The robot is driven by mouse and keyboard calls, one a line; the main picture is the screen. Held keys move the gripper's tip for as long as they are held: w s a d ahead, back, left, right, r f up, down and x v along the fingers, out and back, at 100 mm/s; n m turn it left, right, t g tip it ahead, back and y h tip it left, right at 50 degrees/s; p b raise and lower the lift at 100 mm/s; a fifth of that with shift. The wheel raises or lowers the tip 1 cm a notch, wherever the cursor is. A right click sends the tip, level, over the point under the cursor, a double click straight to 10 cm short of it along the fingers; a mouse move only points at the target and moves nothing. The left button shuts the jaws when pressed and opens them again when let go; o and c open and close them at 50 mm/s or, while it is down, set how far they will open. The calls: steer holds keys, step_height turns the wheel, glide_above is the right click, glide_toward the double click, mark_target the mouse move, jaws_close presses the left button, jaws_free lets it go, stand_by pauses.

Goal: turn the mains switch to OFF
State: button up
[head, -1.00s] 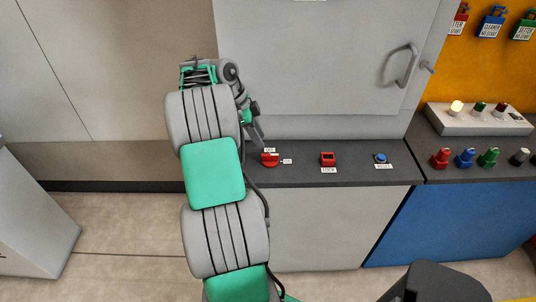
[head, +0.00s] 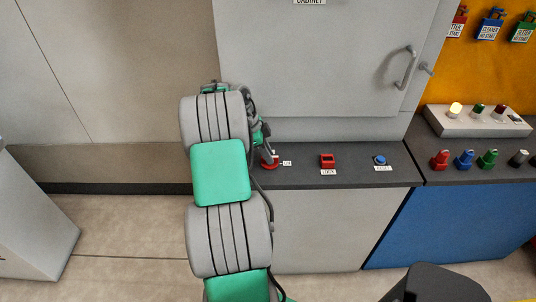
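The mains switch (head: 269,163) is a red rotary knob on the dark grey counter, below the grey cabinet. Its right-hand label (head: 287,163) shows, too small to read surely. The label above the knob is mostly covered by my gripper. My gripper (head: 268,154) comes down from the upper left, with its fingertips at or just above the knob. Whether they touch it, and whether they are open or shut, I cannot tell. The knob's pointing direction is not clear.
The cabinet door (head: 310,60) is closed.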

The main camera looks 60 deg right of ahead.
jaws_close()
steer(key=shift+n+b, duration=0.3)
steer(key=shift+b, duration=0.1)
steer(key=n+h+b, duration=0.1)
steer(key=n+b, duration=0.1)
steer(key=shift+f+n+t+b, duration=0.15)
steer(key=shift+n+t+b, duration=0.25)
steer(key=n+t+b, duration=0.1)
steer(key=n+b, duration=0.1)
steer(key=n+h+b, duration=0.1)
steer(key=n+b, duration=0.1)
steer(key=n, duration=0.1)
steer(key=shift+s+a+t, duration=0.1)
steer(key=shift+s+t, duration=0.1)
steer(key=shift+t, duration=0.2)
steer(key=n+b, duration=0.1)
steer(key=n, duration=0.1)
steer(key=n+t+b, duration=0.1)
steer(key=n, duration=0.1)
steer(key=shift+s+n+t+h, duration=0.15)
steer(key=shift+n+t+h, duration=0.15)
steer(key=shift+n, duration=0.1)
steer(key=n+t, duration=0.1)
steer(key=n, duration=0.1)
steer(key=n+b, duration=0.1)
steer(key=n, duration=0.1)
steer(key=shift+r+n+t, duration=0.2)
steer(key=shift+n+t, duration=0.1)
steer(key=shift+t, duration=0.1)
